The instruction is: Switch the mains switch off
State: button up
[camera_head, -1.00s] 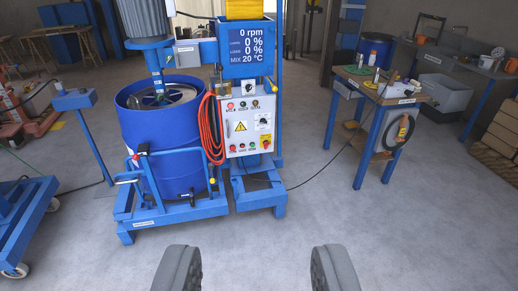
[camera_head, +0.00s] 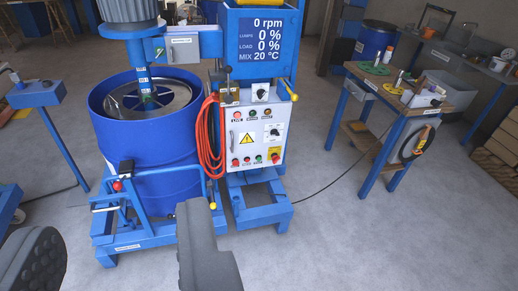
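The control cabinet (camera_head: 245,140) is a light grey box on the blue mixer stand, facing me. A black rotary switch (camera_head: 269,131) on a white plate sits on its right side. Below it is a red knob on a yellow plate (camera_head: 274,154). I cannot read which of these is the mains switch, nor its position. My gripper (camera_head: 118,225) is open and empty. Its two grey fingers are wide apart at the lower left, nearer to me than the cabinet and apart from it. The right finger hides part of the mixer base.
A red cable coil (camera_head: 210,140) hangs at the cabinet's left edge. The blue drum (camera_head: 150,155) stands left of it, with a clamp frame in front. A display (camera_head: 267,40) is above.

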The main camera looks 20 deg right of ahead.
aim_at(276, 159)
jog(key=z, duration=0.2)
jog(key=i, duration=1.15)
jog(key=z, duration=1.1)
jog(key=i, duration=0.6)
jog(key=z, duration=0.3)
jog(key=k, duration=0.9)
jog(key=z, duration=0.2)
jog(key=i, duration=0.9)
jog(key=u, duration=0.1)
